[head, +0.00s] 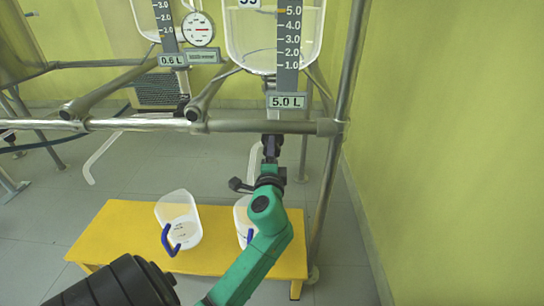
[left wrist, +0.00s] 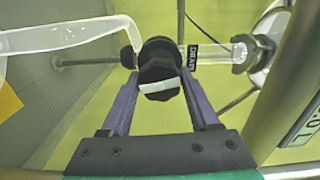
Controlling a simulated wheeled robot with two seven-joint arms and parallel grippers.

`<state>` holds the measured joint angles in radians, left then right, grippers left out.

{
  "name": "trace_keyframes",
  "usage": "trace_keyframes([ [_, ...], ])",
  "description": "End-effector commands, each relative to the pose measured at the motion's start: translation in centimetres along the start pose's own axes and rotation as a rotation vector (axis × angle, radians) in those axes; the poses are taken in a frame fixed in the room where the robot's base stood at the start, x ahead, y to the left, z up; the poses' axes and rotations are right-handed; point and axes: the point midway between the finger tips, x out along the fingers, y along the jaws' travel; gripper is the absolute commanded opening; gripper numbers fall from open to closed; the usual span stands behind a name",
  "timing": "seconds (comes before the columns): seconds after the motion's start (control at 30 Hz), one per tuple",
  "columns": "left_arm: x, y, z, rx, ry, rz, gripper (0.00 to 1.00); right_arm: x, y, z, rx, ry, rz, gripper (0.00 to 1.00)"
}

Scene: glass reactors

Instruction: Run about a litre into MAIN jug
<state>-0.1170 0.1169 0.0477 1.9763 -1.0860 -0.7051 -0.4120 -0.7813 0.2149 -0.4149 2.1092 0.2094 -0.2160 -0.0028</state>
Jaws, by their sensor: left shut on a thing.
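My left gripper (head: 271,150) is below the right-hand glass vessel (head: 273,38), which has a 5.0 L plate. In the left wrist view its purple fingers (left wrist: 159,84) are shut on a black valve knob (left wrist: 160,68) with a white mark. A DRAIN label (left wrist: 184,59) sits beside the knob. A clear outlet tube (left wrist: 70,37) leads off to the left. Two white jugs with blue handles stand on a yellow bench: the left jug (head: 180,220) is tilted in view, the right jug (head: 241,217) is partly hidden by my arm. Jug labels are unreadable. My right gripper is out of view.
A second vessel (head: 147,18) with a 0.6 L plate and a round gauge (head: 198,29) stands at left. Steel rails (head: 260,126) cross in front of both vessels. The yellow bench (head: 120,222) has free room at its left. A green wall closes the right side.

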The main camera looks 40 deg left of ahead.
Motion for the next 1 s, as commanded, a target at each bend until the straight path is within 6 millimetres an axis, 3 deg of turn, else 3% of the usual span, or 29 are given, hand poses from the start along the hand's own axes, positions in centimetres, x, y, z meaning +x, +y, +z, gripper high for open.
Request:
trace_keyframes([
  [0.4, -0.04, 0.31, -0.06, -0.205, 0.001, 0.006, 0.06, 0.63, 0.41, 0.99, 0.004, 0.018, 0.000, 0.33],
  [0.93, -0.03, 0.26, -0.05, -0.232, 0.000, 0.007, 0.06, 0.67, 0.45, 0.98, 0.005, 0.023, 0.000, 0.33],
  [0.97, -0.03, 0.26, -0.05, -0.232, 0.000, 0.007, 0.66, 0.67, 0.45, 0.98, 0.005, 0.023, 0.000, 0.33],
  [1.0, -0.03, 0.26, -0.05, -0.232, 0.000, 0.007, 0.81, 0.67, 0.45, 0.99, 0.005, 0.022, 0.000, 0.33],
])
